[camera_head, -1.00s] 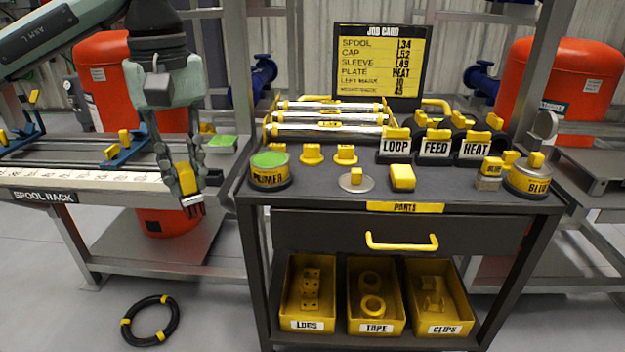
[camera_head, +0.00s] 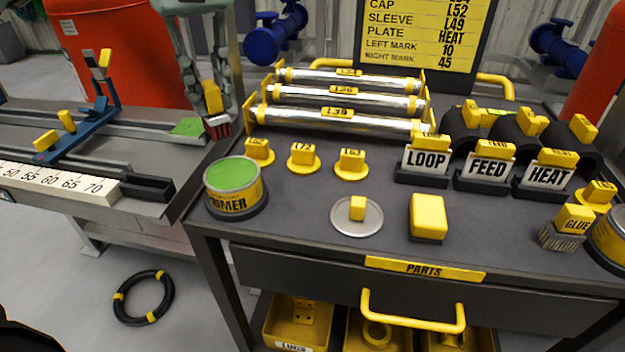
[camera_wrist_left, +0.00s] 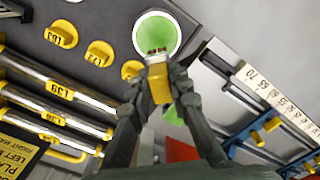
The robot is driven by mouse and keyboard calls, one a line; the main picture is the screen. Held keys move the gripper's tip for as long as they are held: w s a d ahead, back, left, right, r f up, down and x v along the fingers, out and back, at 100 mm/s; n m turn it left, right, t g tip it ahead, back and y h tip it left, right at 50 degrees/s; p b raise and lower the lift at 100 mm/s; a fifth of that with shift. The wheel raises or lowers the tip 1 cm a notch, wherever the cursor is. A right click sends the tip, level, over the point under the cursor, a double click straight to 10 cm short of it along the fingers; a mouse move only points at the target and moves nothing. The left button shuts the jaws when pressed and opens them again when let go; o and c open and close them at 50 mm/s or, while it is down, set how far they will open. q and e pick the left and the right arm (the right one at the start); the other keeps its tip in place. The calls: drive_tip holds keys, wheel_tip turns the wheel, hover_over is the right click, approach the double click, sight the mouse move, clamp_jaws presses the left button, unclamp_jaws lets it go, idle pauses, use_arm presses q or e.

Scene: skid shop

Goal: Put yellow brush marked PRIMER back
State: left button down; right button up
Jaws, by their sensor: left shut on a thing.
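My left gripper (camera_head: 208,100) is shut on a yellow-handled brush (camera_head: 212,97) with reddish bristles pointing down. It holds the brush in the air, above and behind the PRIMER can in the head view. No marking on the brush is readable. The PRIMER can (camera_head: 236,205) has a yellow label and an open top full of green; it stands at the cart's left front corner. In the left wrist view the brush (camera_wrist_left: 159,82) is between the fingers, its bristles seen against the can's green top (camera_wrist_left: 155,33). My right gripper is not in view.
A round lid (camera_head: 343,224) and a yellow block (camera_head: 428,216) lie right of the can. Several yellow caps (camera_head: 303,158) stand behind it. A GLUE brush (camera_head: 570,226) is at the right. The cart's left edge is close.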

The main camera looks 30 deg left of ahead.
use_arm(q)
drive_tip(key=d+f, duration=0.3)
drive_tip(key=d+f+b, duration=0.1)
drive_tip(key=d+f, duration=0.2)
drive_tip(key=d, duration=0.1)
drive_tip(key=w+d+f+b, duration=0.1)
drive_tip(key=d+f, duration=0.3)
drive_tip(key=shift+d, duration=0.25)
drive_tip(key=shift+f, duration=0.45)
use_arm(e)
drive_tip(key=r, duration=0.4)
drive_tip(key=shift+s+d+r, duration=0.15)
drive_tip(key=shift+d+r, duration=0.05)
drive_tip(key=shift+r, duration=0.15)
use_arm(q)
drive_tip(key=shift+f, duration=0.1)
drive_tip(key=shift+b, duration=0.3)
drive_tip(key=c, duration=1.4)
unclamp_jaws()
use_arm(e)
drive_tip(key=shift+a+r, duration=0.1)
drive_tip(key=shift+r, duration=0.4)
